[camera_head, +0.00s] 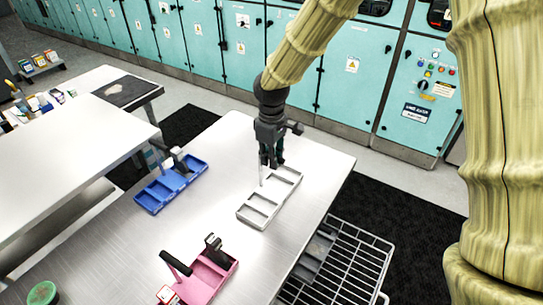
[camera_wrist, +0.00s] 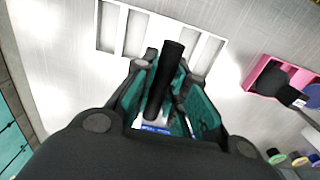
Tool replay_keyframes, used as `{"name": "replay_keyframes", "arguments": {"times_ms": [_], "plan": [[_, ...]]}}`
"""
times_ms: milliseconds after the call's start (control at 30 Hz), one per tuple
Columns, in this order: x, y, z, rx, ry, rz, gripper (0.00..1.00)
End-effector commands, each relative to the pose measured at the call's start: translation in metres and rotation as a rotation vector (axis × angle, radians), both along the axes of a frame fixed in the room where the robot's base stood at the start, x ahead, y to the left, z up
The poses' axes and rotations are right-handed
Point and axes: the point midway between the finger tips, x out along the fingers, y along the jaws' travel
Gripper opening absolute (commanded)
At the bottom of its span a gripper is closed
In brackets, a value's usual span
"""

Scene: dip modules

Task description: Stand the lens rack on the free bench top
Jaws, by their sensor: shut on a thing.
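A white rack (camera_head: 262,209) with several open compartments is at the right part of the steel bench top (camera_head: 215,150). I cannot tell whether it touches the bench or hangs just above it. My gripper (camera_head: 270,158) is over its far end, shut on its upright dark handle. In the wrist view the handle (camera_wrist: 170,70) stands between the teal fingers of my gripper (camera_wrist: 168,100), and the white rack (camera_wrist: 108,25) shows beyond them. A small white and blue label shows between the fingers, too small to read. No readable label tells which rack is the lens rack.
A blue rack (camera_head: 152,195) stands to the left and a pink rack (camera_head: 222,282) in front, both with dark handles. A wire basket (camera_head: 360,258) holding a grey tray is beyond the bench's right edge. A green round object (camera_head: 43,292) is at the lower left. Bare bench lies between the racks.

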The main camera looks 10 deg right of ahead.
Motion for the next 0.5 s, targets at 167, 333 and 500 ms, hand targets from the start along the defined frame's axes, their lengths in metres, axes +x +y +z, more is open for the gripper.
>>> {"name": "replay_keyframes", "arguments": {"times_ms": [167,333,500], "plan": [[0.0,0.0,-0.0027,0.0,0.0,0.0,0.18],[-0.0001,0.0001,-0.0025,0.0,0.0,0.0,0.36],[-0.0001,0.0001,-0.0024,0.0,0.0,0.0,0.36]]}}
